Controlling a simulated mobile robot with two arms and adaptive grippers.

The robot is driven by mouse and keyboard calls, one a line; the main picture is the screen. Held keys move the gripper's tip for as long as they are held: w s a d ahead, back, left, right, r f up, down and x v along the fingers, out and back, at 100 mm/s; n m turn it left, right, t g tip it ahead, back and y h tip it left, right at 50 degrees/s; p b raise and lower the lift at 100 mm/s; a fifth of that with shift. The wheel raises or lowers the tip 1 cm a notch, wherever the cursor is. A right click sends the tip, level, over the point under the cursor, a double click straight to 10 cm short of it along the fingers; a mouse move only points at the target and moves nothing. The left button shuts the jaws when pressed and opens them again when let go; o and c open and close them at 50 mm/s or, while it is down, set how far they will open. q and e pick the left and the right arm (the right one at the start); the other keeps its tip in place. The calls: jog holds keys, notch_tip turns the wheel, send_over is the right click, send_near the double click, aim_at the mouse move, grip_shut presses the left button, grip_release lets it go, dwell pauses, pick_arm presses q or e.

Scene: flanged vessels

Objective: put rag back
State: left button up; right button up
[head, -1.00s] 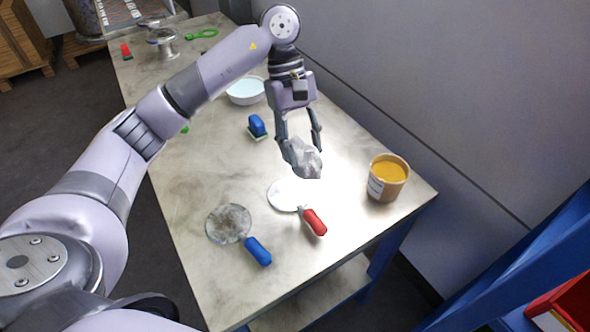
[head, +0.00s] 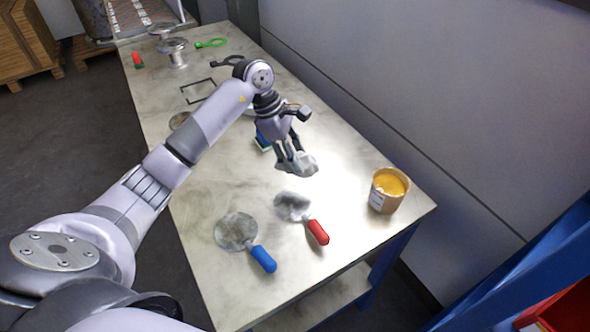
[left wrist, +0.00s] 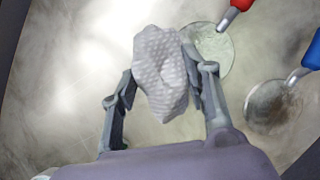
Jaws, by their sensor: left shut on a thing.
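My left gripper (head: 287,160) is shut on a crumpled grey-white rag (head: 301,164). It holds the rag above the table (head: 200,205), and how high is hard to tell. The left wrist view shows the dimpled rag (left wrist: 162,75) between the two fingers of the gripper (left wrist: 165,85). A round disc with a red handle (head: 317,231) lies just below the rag in the head view. Its disc face shows grey smudges. My right gripper is not in view.
A similar round disc with a blue handle (head: 262,259) lies to the left. An open tub of yellow paste (head: 388,190) stands near the right edge. A blue-handled brush (head: 262,141) is partly hidden behind my arm. Flanged metal parts (head: 174,52) and a green tool (head: 211,43) sit at the far end.

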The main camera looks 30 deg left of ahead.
pick_arm(q)
notch_tip(320, 180, down, 3)
jog(key=shift+r, duration=0.1)
notch_tip(320, 180, down, 4)
jog(key=shift+p, duration=0.65)
jog(key=shift+f, duration=0.25)
jog(key=o, duration=1)
jog(key=shift+r, duration=0.1)
